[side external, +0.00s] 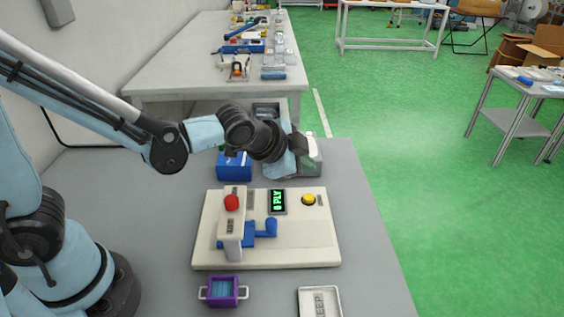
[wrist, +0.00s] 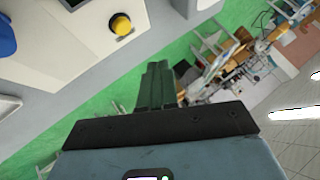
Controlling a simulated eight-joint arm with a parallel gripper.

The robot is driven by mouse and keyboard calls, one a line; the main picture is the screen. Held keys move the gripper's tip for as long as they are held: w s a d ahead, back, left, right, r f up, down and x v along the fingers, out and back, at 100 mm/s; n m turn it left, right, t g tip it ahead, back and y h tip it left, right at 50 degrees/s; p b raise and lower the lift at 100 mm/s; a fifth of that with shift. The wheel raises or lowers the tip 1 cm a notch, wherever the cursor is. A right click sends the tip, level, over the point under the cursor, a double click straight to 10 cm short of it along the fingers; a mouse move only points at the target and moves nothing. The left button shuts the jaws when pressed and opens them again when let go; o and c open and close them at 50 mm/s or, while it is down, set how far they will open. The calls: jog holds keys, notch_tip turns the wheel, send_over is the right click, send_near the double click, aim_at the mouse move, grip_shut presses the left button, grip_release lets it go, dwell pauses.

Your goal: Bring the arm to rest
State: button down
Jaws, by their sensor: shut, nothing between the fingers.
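My gripper (side external: 304,148) is in the air above the far side of the cream machine base (side external: 310,245), near a grey-and-white box. In the wrist view, its two dark fingers (wrist: 158,75) are together with nothing between them. The fingers point past the machine's edge, with green floor behind them. My arm reaches in from the left, partly extended over the grey table (side external: 165,180).
The machine carries a red knob (side external: 232,203), a yellow button (side external: 309,199), also in the wrist view (wrist: 121,25), a green-lit display (side external: 278,201) and a blue part (side external: 262,230). A purple bin (side external: 223,291), a white tray (side external: 320,301) and a blue box (side external: 234,167) stand around it.

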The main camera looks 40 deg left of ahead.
jog(key=s+a+r+n+g+y, duration=0.1)
jog(key=s+a+r+n, duration=0.2)
jog(key=s+a+n, duration=0.7)
jog(key=s+a, duration=0.1)
jog(key=s, duration=0.1)
jog(key=shift+s+a+r+g, duration=0.15)
jog(key=shift+s+r+g, duration=0.15)
jog(key=shift+r+g, duration=0.1)
